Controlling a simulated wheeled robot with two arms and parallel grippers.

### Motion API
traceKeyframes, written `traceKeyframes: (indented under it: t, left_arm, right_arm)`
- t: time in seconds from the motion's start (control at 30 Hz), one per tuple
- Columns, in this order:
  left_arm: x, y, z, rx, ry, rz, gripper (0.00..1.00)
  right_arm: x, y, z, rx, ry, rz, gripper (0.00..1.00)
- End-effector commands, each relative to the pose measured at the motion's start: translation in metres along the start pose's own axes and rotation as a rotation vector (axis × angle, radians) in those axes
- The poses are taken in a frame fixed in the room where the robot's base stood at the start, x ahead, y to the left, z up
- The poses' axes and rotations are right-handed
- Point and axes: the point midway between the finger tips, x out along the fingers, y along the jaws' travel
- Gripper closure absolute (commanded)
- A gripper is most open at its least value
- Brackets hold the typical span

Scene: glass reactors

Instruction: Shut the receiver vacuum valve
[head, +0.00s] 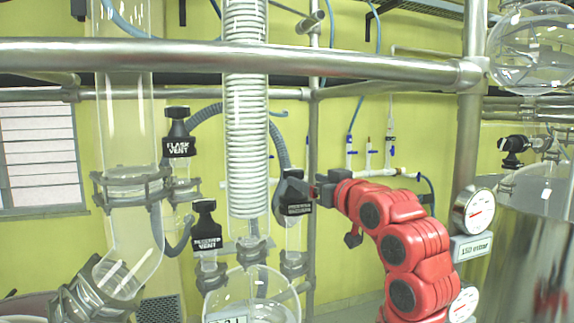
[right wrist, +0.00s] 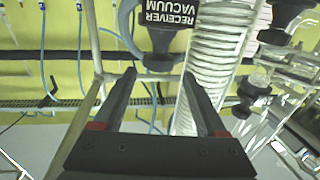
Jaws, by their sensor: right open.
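The receiver vacuum valve (head: 297,197) is a black valve with a labelled body on the glass pipework, right of the coiled condenser. In the right wrist view its label (right wrist: 170,14) reads "RECEIVER VACUUM" and appears upside down at the top, just beyond the fingertips. My right gripper (head: 318,190) is at the valve's right side in the head view and partly hides it. In the right wrist view the gripper (right wrist: 160,76) is open, with nothing clearly between its fingers. I cannot tell whether a finger touches the valve. My left gripper is not in view.
The flask vent valve (head: 178,145) and receiver vent valve (head: 207,235) stand to the left. The coiled condenser (head: 246,120) is close by. A steel rail (head: 200,55) crosses above, and a steel post (head: 468,130) with gauges (head: 473,211) stands right of my arm.

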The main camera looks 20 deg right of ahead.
Motion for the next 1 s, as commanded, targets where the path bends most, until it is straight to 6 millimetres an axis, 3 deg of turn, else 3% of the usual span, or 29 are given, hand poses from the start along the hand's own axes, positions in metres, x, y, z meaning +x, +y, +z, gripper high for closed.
traceKeyframes:
  t: [0.03,0.2,0.4,0.6,0.9,1.0]
  left_arm:
    - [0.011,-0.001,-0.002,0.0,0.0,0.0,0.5]
    - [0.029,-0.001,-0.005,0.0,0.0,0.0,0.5]
    - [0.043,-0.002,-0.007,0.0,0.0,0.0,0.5]
    - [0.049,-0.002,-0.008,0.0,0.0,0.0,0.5]
    - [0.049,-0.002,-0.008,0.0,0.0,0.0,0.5]
    - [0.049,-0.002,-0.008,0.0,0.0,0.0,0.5]
  right_arm:
    - [0.013,-0.001,-0.005,0.001,-0.005,-0.002,0.26]
    - [0.053,0.0,-0.005,0.0,-0.005,0.0,0.26]
    - [0.088,0.0,-0.004,-0.001,-0.002,0.001,0.26]
    - [0.103,0.001,-0.003,-0.001,0.003,0.002,0.26]
    - [0.105,0.001,-0.001,-0.002,0.003,0.002,0.26]
    - [0.105,0.001,-0.001,-0.002,0.003,0.002,0.4]
